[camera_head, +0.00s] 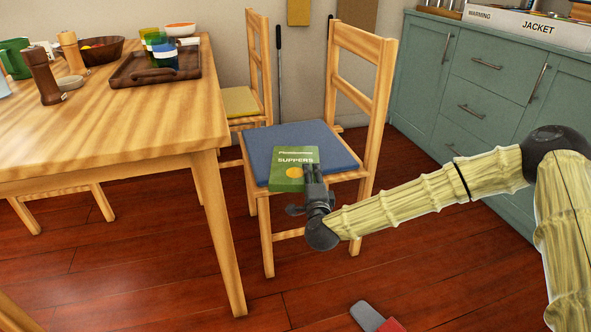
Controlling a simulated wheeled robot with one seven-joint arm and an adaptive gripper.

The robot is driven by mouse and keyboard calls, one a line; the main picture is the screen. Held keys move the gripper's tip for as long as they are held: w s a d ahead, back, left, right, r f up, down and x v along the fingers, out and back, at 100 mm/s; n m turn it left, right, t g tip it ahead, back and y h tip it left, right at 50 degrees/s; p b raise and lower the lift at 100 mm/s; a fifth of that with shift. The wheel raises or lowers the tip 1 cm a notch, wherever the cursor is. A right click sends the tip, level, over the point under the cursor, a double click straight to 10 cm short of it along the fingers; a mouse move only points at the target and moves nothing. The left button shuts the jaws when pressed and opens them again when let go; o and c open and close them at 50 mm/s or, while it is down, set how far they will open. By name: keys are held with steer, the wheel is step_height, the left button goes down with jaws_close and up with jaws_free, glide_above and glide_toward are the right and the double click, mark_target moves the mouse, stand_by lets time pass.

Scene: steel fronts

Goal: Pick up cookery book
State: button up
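A green book (293,168) with "SUPPERS" and a yellow disc on its cover lies on the blue seat cushion (262,144) of a wooden chair. It is near the seat's front edge. My gripper (313,172) is over the book's lower right part and hides that corner. The fingers are small and dark here, so I cannot tell whether they are open or shut, or whether they touch the book. My arm reaches in from the right.
A wooden table (205,120) stands at the left, with a tray (122,79), cups, mills and a bowl on it. The chair back (385,80) rises behind the seat. Green cabinets (480,95) line the right. A grey and red object (375,318) lies on the floor.

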steer(key=c, duration=0.8)
jaws_close()
steer(key=shift+r, duration=0.1)
